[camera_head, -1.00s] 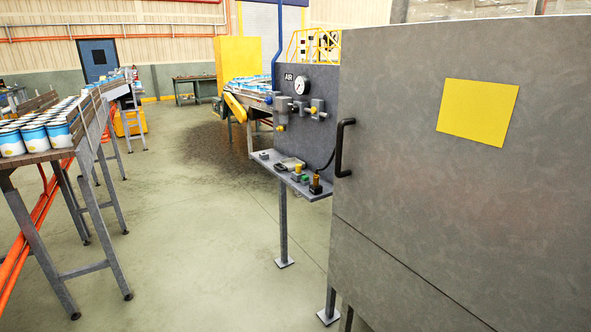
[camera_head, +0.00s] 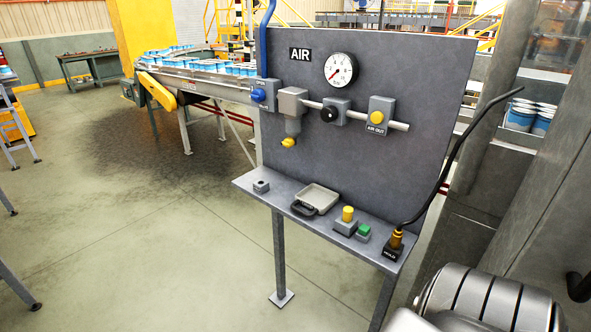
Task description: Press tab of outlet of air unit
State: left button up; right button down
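The air unit is a grey upright panel (camera_head: 350,180) marked AIR, now close in front. Its outlet (camera_head: 381,111) is the grey block labelled AIR OUT at the right end of the pipe. A round yellow tab (camera_head: 377,118) sits on the outlet's face. A blue knob (camera_head: 259,95), a grey filter body with a yellow lower end (camera_head: 288,141), a black knob (camera_head: 327,114) and a gauge (camera_head: 341,69) are also on the panel. A grey ribbed part shows at bottom right, apart from the panel. I see neither gripper's fingers.
The shelf (camera_head: 262,200) below the panel holds a small tray (camera_head: 317,198), a yellow-topped block (camera_head: 346,219), a green button (camera_head: 364,231) and a HOLD holder (camera_head: 393,246) with a black hose. A conveyor (camera_head: 205,80) stands behind left. The floor (camera_head: 150,240) at left is open.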

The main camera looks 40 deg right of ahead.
aim_at(364, 230)
jog(key=i, duration=2.25)
jog(key=z, duration=2.8)
